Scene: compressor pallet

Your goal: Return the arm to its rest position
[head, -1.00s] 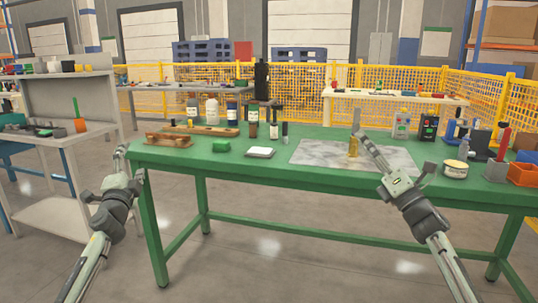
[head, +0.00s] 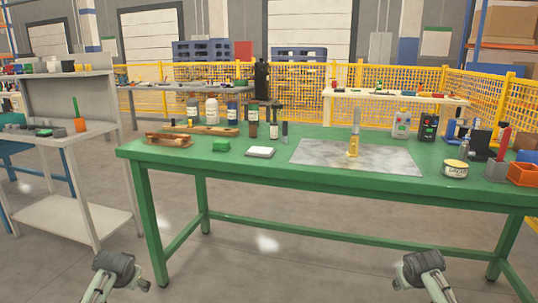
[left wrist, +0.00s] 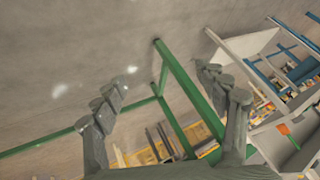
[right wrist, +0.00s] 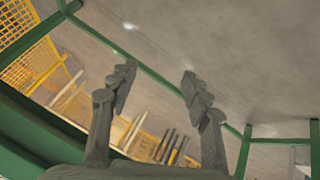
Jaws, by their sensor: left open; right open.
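My left arm (head: 113,272) shows low at the left in the head view, drawn back in front of the green table. In the left wrist view my left gripper (left wrist: 165,88) has its fingers wide apart with nothing between them. My right arm (head: 423,272) shows low at the right in the head view, also clear of the table. In the right wrist view my right gripper (right wrist: 158,83) is open and empty. On the green table (head: 300,177), a yellow-based tool with a pale upper part (head: 353,146) stands upright on the grey mat (head: 385,158).
A grey shelf cart (head: 75,135) stands at the left. The floor in front of the table is free.

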